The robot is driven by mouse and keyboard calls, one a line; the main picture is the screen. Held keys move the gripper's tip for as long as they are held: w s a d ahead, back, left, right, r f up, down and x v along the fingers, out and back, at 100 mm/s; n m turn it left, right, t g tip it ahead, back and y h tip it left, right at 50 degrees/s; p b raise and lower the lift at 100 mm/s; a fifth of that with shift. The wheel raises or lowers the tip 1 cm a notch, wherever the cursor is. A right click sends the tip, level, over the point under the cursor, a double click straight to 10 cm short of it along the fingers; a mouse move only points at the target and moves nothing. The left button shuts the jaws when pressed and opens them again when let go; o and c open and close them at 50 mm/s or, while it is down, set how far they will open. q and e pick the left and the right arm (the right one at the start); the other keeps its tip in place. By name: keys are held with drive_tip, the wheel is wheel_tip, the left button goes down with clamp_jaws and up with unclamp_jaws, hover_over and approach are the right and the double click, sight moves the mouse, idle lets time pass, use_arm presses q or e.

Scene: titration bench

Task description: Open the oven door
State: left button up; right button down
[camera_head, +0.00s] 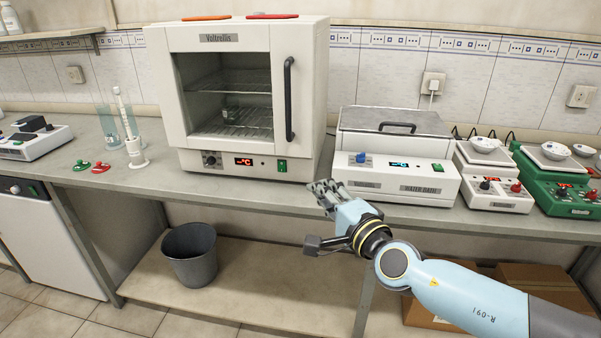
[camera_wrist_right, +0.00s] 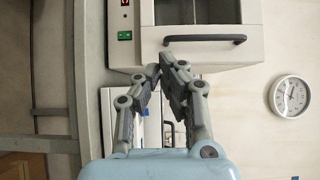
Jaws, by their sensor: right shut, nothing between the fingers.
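The white oven (camera_head: 247,157) stands on the bench at the back, with its door (camera_head: 217,92) shut. The door has a glass window with wire racks behind it and a dark vertical handle (camera_head: 288,98) on its right side. In the right wrist view the picture is turned, and the handle (camera_wrist_right: 205,40) lies across the upper part. My right gripper (camera_head: 324,186) is in front of the bench edge, below and to the right of the handle and apart from it. Its fingers (camera_wrist_right: 165,68) are shut and empty. My left gripper is not in view.
A water bath (camera_head: 400,180) stands right of the oven, with white and green balances (camera_head: 560,190) farther right. Left are a white stand (camera_head: 135,150), red and green clips (camera_head: 101,167) and another device. A grey bin (camera_head: 190,255) sits below the bench.

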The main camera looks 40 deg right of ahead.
drive_tip(key=w+d, duration=0.1)
drive_tip(key=w, duration=0.9)
drive_tip(key=a, duration=0.2)
drive_tip(key=s+a, duration=0.1)
drive_tip(key=shift+a, duration=0.4)
idle(0.9)
